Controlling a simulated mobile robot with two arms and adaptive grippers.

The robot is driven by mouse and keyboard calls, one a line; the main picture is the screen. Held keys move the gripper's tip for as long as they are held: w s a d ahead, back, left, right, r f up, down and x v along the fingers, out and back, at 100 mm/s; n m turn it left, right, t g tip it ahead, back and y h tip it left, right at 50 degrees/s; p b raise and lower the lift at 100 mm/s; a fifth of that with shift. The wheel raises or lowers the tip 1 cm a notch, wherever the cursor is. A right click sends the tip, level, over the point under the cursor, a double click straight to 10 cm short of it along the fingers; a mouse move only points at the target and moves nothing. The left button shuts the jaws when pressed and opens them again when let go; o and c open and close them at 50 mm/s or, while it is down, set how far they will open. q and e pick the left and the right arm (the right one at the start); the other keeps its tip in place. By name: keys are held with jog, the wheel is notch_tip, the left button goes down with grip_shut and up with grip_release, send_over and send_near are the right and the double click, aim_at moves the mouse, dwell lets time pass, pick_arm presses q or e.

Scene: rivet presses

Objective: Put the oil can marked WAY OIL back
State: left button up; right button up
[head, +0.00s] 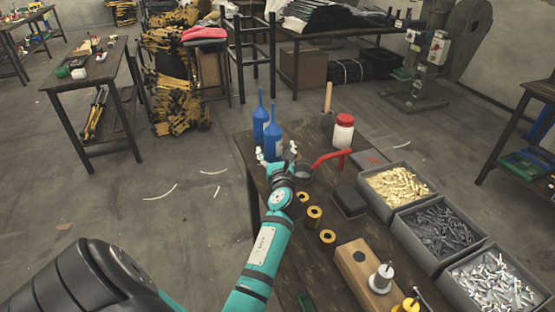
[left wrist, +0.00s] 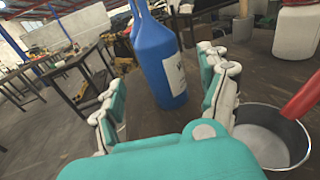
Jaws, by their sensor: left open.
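Two blue oil cans with long spouts stand upright at the far left corner of the workbench. The nearer can (head: 273,137) has a pale label; the farther can (head: 260,118) stands just behind it to the left. My left gripper (head: 276,153) is open and empty, at the nearer can. In the left wrist view one blue can (left wrist: 158,62) stands between the spread fingers (left wrist: 160,90), a little beyond their tips, with no clear contact. Its label (left wrist: 178,76) is turned partly away; only a letter like W shows. My right gripper is out of view.
A metal pot (head: 304,172) with a red handle stands close right of the gripper. A red-lidded white jar (head: 343,131) is behind it. Brass rings (head: 314,212), a dark block (head: 348,201) and rivet bins (head: 437,228) fill the right side.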

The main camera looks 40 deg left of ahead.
pick_arm(q)
jog(key=v, duration=0.5)
jog(key=shift+s+d, duration=0.2)
jog(key=shift+a, duration=0.15)
dwell(1.3)
